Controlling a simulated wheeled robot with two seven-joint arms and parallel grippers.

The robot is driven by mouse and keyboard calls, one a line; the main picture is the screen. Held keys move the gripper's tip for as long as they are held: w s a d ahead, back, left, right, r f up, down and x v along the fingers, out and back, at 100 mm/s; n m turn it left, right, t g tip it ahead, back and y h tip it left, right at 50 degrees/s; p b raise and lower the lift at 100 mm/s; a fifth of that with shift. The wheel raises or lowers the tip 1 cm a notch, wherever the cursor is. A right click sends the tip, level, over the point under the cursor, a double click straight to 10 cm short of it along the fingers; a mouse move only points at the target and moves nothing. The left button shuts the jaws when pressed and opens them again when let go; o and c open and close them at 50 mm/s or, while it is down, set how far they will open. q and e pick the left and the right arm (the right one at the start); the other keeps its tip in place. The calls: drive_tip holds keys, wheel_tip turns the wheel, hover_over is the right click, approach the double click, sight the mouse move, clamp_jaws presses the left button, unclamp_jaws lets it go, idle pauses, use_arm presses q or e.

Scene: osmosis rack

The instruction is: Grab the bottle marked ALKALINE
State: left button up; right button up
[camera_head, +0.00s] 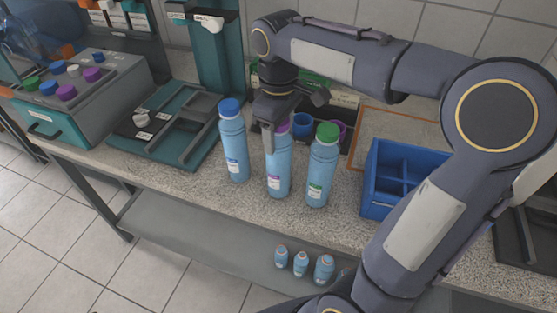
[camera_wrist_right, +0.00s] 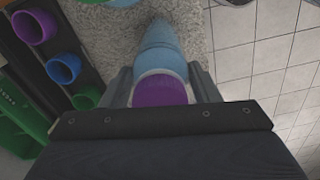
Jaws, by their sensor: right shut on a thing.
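Three light-blue bottles stand in a row near the counter's front: a blue-capped bottle (camera_head: 233,150), a purple-capped bottle (camera_head: 278,173) and a green-capped bottle (camera_head: 321,175). Their labels are too small to read, so I cannot tell which says ALKALINE. My right gripper (camera_head: 280,135) comes down from above and is shut on the purple-capped bottle at its upper part. In the right wrist view the purple cap (camera_wrist_right: 160,92) sits between the two fingers (camera_wrist_right: 160,80). The bottle is upright; I cannot tell whether it touches the counter. My left gripper is not in view.
A blue divided crate (camera_head: 375,196) stands right of the bottles. A dark holder with coloured rings (camera_head: 302,124) is behind them. A black-and-teal tray (camera_head: 165,130) and a machine with coloured caps (camera_head: 90,97) are left. Three small bottles (camera_head: 300,264) stand on the lower shelf.

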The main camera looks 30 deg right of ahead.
clamp_jaws()
drive_tip(key=shift+r, duration=0.1)
